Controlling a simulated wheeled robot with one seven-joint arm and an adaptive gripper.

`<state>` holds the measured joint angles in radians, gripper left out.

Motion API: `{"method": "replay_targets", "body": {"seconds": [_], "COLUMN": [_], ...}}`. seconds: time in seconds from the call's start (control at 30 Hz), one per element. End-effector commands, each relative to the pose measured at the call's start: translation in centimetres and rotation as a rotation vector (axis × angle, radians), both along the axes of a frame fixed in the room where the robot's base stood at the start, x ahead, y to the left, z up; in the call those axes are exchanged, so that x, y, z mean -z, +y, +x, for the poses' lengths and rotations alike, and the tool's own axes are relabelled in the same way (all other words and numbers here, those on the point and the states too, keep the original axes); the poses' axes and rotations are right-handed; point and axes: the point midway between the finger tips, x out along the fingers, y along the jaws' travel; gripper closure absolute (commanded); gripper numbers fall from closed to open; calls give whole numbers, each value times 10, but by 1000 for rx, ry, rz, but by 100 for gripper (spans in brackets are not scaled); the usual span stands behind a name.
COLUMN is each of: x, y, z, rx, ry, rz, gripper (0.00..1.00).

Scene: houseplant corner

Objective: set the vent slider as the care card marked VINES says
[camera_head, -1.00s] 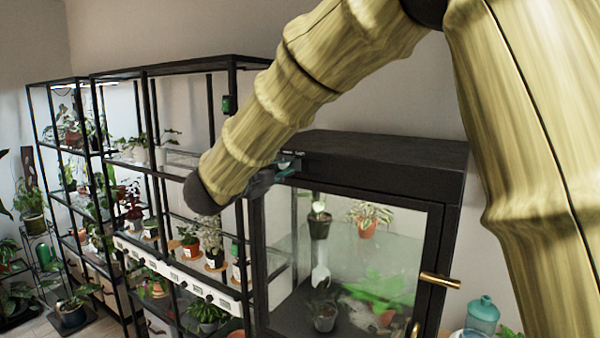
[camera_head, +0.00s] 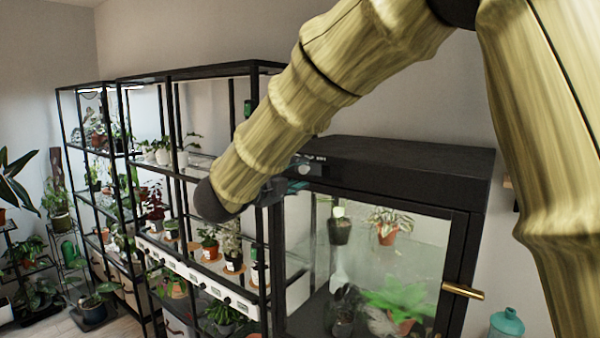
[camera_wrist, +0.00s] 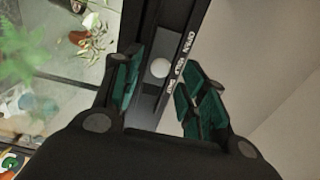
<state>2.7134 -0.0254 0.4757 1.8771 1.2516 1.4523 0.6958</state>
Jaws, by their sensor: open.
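The vent slider has a round white knob (camera_wrist: 160,68) on a dark track along the top of the black glass cabinet (camera_head: 420,165). The knob also shows in the head view (camera_head: 303,170). My gripper (camera_wrist: 158,82) is open, with one green-padded finger on each side of the knob and gaps between. In the head view my arm mostly hides the gripper. I cannot make out a care card marked VINES in either view.
The cabinet holds several potted plants behind glass and has a brass handle (camera_head: 463,291). Black shelving (camera_head: 222,70) with plants and a white strip (camera_head: 195,278) of small cards stands to its left. A teal bottle (camera_head: 507,322) stands at lower right.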

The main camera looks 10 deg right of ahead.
Motion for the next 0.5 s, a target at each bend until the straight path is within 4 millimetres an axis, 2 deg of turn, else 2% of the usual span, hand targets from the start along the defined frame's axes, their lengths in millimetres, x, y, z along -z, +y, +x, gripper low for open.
{"method": "replay_targets", "body": {"seconds": [0.3, 0.5], "x": [0, 0], "y": [44, 62], "z": [-39, -57], "rx": [-2, -2], "ry": [0, 0], "rz": [-1, -1], "gripper": [58, 58]}}
